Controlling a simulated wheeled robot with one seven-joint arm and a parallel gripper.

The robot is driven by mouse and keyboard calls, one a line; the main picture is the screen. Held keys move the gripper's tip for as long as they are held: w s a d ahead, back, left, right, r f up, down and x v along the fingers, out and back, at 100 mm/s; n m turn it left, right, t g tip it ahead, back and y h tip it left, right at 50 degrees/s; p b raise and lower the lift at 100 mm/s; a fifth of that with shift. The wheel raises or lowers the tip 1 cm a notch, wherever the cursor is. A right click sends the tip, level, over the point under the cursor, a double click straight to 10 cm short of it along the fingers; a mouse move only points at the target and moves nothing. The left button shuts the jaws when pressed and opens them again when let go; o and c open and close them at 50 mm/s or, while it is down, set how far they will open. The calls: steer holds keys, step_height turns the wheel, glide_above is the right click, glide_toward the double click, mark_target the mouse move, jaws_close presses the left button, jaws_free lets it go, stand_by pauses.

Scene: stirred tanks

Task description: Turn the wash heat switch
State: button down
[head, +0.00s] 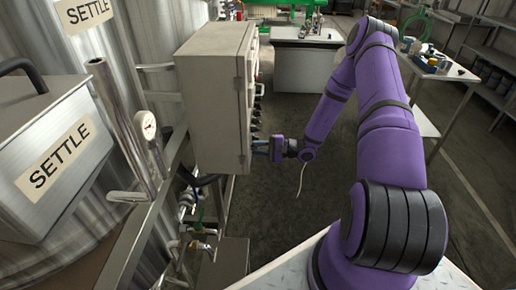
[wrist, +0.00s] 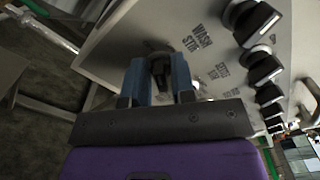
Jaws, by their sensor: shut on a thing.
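In the wrist view my gripper (wrist: 160,78) has its two blue fingers closed on a dark switch knob (wrist: 159,66) on the pale panel face. The fingers hide most of this knob, and I cannot read a wash heat label on it. A nearby label (wrist: 197,37) reads roughly "WASH STIR". In the head view my gripper (head: 262,147) reaches the right-hand face of the grey control box (head: 213,90), near its lower part. The held knob is hidden there.
Several black knobs (wrist: 264,68) stand out from the panel to the right of my gripper, close by. Pipes and valves (head: 197,230) lie below the box. A steel tank (head: 120,60) stands left. The floor (head: 300,115) right of the box is open.

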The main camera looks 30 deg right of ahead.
stand_by(0.3)
steer(key=c, duration=1.2)
jaws_free()
steer(key=v, duration=1.1)
steer(key=shift+a, duration=0.1)
